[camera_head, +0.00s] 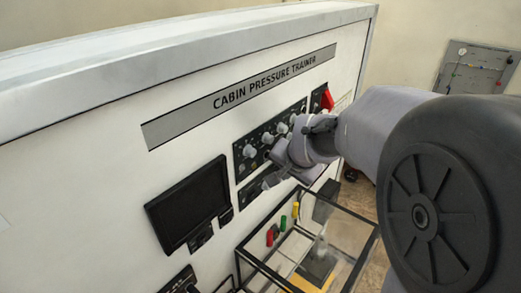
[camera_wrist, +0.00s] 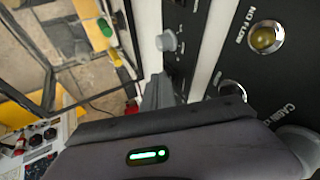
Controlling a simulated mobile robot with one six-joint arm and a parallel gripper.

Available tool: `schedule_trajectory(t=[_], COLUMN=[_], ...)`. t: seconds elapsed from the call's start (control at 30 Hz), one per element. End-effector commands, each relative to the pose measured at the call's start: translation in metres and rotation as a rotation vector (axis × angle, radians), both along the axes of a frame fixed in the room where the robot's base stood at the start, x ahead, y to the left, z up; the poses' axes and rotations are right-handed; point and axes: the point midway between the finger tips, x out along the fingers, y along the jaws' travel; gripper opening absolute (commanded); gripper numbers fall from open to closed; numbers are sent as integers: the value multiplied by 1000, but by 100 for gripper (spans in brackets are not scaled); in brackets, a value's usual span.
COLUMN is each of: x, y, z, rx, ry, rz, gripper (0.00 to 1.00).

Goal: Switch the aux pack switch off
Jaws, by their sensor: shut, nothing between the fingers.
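The panel (camera_head: 170,170), lettered "CABIN PRESSURE TRAINER", carries a dark strip with several round knobs (camera_head: 250,151). My gripper (camera_head: 284,158) is shut and empty, close in front of the panel just below the knob row. In the wrist view its narrow grey fingers (camera_wrist: 160,92) point toward the panel face; I cannot tell whether they touch it. A grey knob (camera_wrist: 168,42) on a dark strip lies beyond the fingertips. No readable label marks the aux pack switch in either view, so I cannot tell which control it is or how it is set; my gripper hides part of the panel.
A yellow "NO FLOW" lamp (camera_wrist: 265,38) is at the wrist view's upper right. A red part (camera_head: 327,98) sits right of the knobs. A dark screen (camera_head: 190,203) is at lower left. A black-framed clear box (camera_head: 345,232) and coloured handles (camera_head: 283,223) lie below my gripper.

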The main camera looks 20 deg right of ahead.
Motion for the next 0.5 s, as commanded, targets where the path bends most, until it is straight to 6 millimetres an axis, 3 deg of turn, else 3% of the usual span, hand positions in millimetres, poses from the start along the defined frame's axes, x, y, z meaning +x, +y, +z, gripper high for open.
schedule_trajectory(t=[0.1,0.5], x=[4,4], y=[2,2], z=[-13,3], rx=[0,0], ry=[-3,-4], rz=[0,1], gripper=[0,0])
